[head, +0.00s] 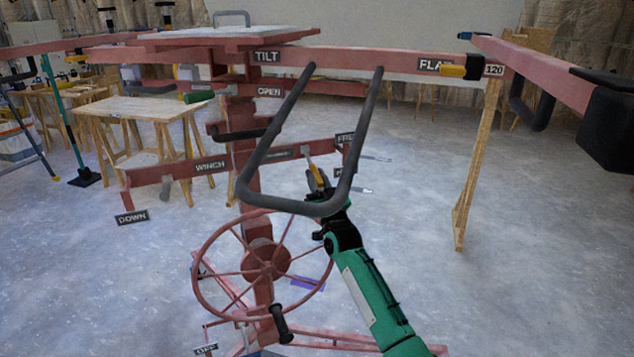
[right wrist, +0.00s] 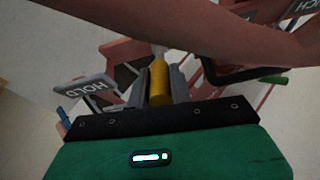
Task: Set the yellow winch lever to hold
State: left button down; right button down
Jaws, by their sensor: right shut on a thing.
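The yellow winch lever (head: 315,172) sits at the right end of the red crossbar marked WINCH (head: 210,166), on the lift's column. My right gripper (head: 318,184) is at the lever, seen behind the grey bent handle bar. In the right wrist view the yellow lever grip (right wrist: 159,82) lies between the two grey fingers of my gripper (right wrist: 158,90), which are shut on it. The FREE label (head: 345,137) is above the lever's right side. The HOLD label (right wrist: 98,92) is left of the fingers in the right wrist view. My left gripper does not show.
The grey bent handle bar (head: 368,130) hangs in front of my right gripper. The red spoked wheel (head: 208,287) is below left. A red TILT beam (head: 350,60) crosses above. A red arm (head: 550,70) reaches in at right. A wooden table (head: 140,106) stands back left.

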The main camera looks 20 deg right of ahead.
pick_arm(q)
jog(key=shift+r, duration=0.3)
pick_arm(e)
jog(key=shift+f, duration=0.1)
jog(key=c, duration=1.3)
grip_release()
jog(key=shift+s+f, duration=0.3)
jog(key=shift+s, duration=0.1)
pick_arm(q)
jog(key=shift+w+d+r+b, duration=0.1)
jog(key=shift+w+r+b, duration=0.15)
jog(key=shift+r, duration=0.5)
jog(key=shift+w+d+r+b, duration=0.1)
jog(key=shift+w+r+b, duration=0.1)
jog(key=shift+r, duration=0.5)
pick_arm(e)
jog(key=shift+v, duration=6.4)
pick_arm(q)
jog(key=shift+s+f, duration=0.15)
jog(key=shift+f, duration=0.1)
